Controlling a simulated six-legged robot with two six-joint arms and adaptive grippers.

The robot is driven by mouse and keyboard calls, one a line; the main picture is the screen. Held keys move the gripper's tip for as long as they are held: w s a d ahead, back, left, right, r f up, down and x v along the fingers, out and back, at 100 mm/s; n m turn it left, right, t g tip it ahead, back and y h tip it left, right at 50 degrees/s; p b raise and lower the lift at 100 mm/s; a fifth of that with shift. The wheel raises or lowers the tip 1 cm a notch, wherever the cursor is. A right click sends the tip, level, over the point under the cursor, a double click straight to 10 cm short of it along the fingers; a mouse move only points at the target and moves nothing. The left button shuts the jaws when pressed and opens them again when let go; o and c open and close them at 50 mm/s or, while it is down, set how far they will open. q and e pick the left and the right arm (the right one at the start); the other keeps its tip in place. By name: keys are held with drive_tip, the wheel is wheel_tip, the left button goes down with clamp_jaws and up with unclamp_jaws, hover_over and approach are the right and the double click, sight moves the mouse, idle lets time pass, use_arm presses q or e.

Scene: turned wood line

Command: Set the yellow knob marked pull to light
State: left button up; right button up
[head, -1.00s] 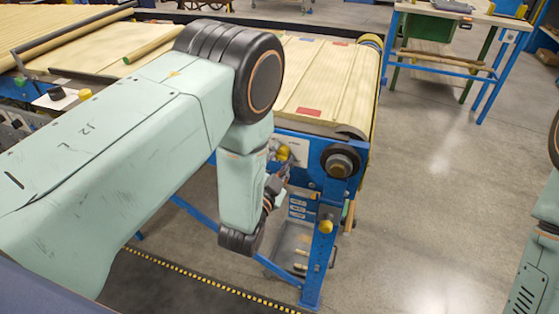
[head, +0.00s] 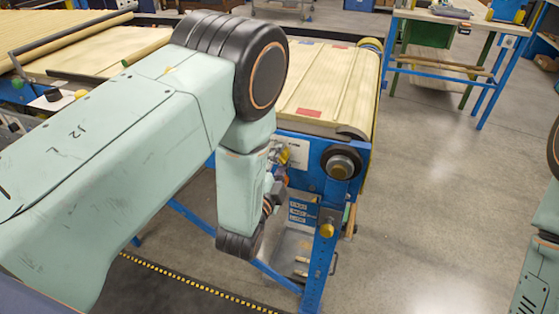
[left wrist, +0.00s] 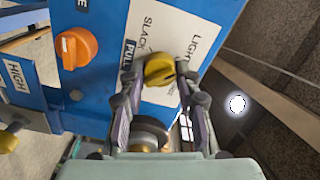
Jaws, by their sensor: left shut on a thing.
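The yellow knob (left wrist: 159,69) sits on a white label plate (left wrist: 185,35) on a blue panel. The plate reads PULL, SLACK and LIGHT. My left gripper (left wrist: 157,82) has a finger on either side of the knob and is shut on it. Which word the knob points at is not clear, as the fingers cover part of the plate. In the head view my left gripper (head: 279,178) is at the blue end panel of the conveyor, small and partly behind my own arm. My right gripper is out of view.
An orange knob (left wrist: 76,47) is on the same panel, left of the plate. Another yellow knob (left wrist: 8,142) is beside the HIGH label. The slatted conveyor (head: 325,85) lies above the panel. A blue bench (head: 450,65) stands at the back right. Grey floor to the right is clear.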

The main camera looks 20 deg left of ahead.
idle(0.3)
use_arm(q)
drive_tip(key=o, duration=1.2)
drive_tip(key=shift+c, duration=0.2)
drive_tip(key=s, duration=0.7)
drive_tip(key=shift+s+a, duration=0.15)
drive_tip(key=shift+s, duration=0.15)
